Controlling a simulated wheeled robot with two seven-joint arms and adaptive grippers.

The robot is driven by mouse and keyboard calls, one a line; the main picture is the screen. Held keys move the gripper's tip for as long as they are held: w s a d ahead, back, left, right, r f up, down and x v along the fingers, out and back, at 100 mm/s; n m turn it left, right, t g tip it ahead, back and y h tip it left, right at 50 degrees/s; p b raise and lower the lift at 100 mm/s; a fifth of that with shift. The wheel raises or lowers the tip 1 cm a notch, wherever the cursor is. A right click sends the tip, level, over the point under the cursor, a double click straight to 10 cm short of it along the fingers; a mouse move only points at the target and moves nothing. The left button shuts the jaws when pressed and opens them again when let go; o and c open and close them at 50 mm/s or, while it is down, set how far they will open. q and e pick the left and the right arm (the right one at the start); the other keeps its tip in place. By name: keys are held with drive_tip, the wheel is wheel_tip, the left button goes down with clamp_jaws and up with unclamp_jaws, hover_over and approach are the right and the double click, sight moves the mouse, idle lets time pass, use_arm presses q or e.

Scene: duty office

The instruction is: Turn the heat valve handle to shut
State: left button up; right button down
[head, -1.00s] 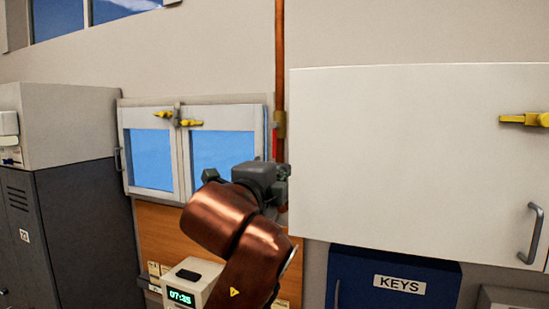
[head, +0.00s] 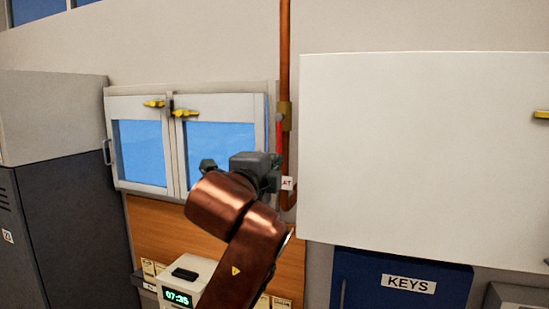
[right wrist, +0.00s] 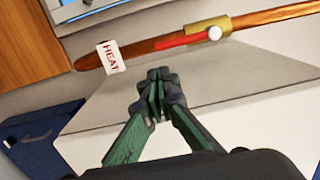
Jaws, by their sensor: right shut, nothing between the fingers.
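The heat valve has a brass body (head: 285,115) on a vertical copper pipe (head: 284,50). Its red handle (head: 279,138) lies along the pipe and points down from the valve. The right wrist view also shows the red handle (right wrist: 184,40), the brass body (right wrist: 205,32) with a white knob, and a HEAT tag (right wrist: 110,57) on the pipe. My right gripper (head: 274,178) is just below the handle in the head view. In the right wrist view its green fingers (right wrist: 158,78) are closed together, empty and apart from the handle. My left gripper is out of view.
A large white cabinet (head: 420,150) stands close right of the pipe. A two-door window cabinet (head: 185,103) with yellow latches is to the left. Below are a blue KEYS box (head: 375,300) and a clock unit (head: 190,275). A dark locker (head: 70,210) stands far left.

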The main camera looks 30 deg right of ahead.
sight(279, 135)
use_arm(q)
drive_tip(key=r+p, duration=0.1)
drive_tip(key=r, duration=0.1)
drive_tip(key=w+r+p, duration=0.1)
drive_tip(key=p, duration=0.1)
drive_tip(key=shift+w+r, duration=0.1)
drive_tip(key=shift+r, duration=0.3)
use_arm(e)
drive_tip(key=x, duration=0.7)
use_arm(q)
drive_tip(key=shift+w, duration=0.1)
use_arm(e)
drive_tip(key=shift+d, duration=0.1)
